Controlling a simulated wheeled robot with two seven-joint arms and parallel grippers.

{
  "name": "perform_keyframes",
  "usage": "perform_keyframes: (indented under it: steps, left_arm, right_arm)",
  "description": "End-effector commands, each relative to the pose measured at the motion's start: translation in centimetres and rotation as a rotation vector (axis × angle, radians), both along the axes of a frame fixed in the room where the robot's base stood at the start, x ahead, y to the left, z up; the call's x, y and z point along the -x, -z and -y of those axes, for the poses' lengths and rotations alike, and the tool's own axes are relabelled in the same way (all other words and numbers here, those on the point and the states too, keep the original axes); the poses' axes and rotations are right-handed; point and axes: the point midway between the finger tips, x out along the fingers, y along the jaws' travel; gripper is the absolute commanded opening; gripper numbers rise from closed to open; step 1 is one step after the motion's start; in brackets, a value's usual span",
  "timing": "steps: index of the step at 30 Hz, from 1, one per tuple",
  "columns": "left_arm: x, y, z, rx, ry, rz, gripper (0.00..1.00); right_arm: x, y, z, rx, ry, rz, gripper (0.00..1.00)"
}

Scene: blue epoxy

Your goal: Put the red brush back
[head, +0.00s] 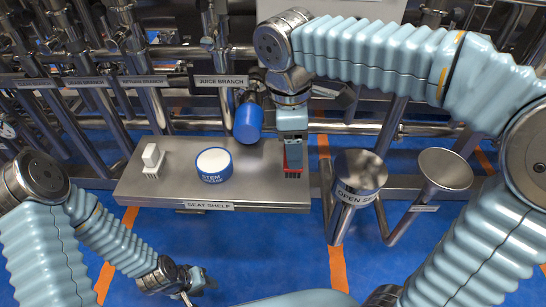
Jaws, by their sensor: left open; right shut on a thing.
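The red brush (293,168) is at the right end of the grey seat shelf (255,190), with dark bristles pointing down. My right gripper (293,152) is shut on it from above and hides much of its body. I cannot tell whether the bristles touch the shelf. A white brush (152,158) stands bristles down at the shelf's left end. My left gripper (198,284) is open and low at the bottom of the view, in front of the shelf and apart from everything on it.
A blue stem grease tub (213,165) with a white top stands mid-shelf. A blue cylinder (248,122) hangs from the pipes behind. Pipes and a juice branch sign (221,82) fill the back.

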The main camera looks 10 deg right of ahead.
Motion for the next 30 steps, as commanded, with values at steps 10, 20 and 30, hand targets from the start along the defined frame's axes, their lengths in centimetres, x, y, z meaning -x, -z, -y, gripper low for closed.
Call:
perform_keyframes:
  steps: [10,20,30]
  left_arm:
    - [-0.1,0.3,-0.1,-0.002,-0.003,0.001,0.43]
    - [-0.1,0.8,-0.2,-0.003,-0.004,0.002,0.43]
    - [-0.1,0.9,-0.3,-0.004,-0.006,0.002,0.43]
  right_arm:
    - [-5.8,5.5,-1.1,0.000,0.000,0.000,0.29]
    - [-7.0,8.7,-1.3,0.001,0.000,-0.001,0.29]
    - [-7.0,10.0,-1.3,-0.001,0.000,0.001,0.29]
